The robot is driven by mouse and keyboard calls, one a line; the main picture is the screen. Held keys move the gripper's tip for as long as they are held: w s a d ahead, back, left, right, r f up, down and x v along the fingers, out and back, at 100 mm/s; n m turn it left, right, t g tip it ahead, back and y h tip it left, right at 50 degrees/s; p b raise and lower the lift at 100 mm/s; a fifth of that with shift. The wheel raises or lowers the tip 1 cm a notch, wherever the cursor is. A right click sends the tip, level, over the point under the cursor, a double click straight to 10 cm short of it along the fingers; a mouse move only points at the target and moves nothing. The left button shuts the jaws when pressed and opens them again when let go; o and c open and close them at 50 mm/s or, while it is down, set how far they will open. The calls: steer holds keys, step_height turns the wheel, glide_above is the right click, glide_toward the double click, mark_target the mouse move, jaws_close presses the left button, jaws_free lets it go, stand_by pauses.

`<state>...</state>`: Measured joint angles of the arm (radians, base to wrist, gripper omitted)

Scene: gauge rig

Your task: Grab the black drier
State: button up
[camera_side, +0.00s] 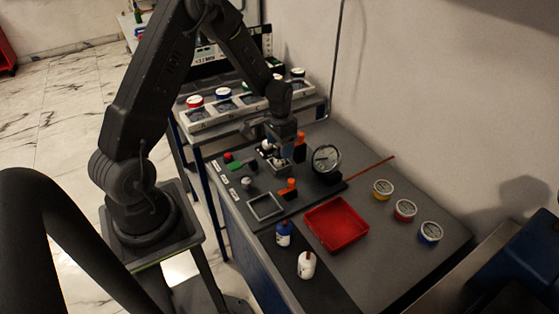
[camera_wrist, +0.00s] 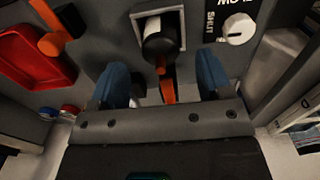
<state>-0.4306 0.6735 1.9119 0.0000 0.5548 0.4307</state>
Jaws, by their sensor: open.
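A dark, rounded body with a white part, which looks like the black drier (camera_wrist: 158,42), sits in a pale square holder (camera_wrist: 178,13) in the wrist view. My gripper (camera_wrist: 162,82) is open, its two blue fingers apart on either side below the dark body in the picture. Nothing is held between them. In the side view my gripper (camera_side: 279,153) hangs low over the dark panel at the back of the bench, close to the holder. There the drier is mostly hidden by my gripper, and I cannot tell whether the fingers touch anything.
A white knob (camera_wrist: 238,28) is to the right. In the side view a round gauge (camera_side: 326,158), another orange lever (camera_side: 289,187) and a red tray (camera_side: 337,224) are nearby. Blue (camera_side: 284,235) and white (camera_side: 306,265) bottles stand in front.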

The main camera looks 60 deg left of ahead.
step_height(320, 180, down, 5)
steer(key=shift+r, duration=0.15)
steer(key=c, duration=1.2)
steer(key=shift+r, duration=0.15)
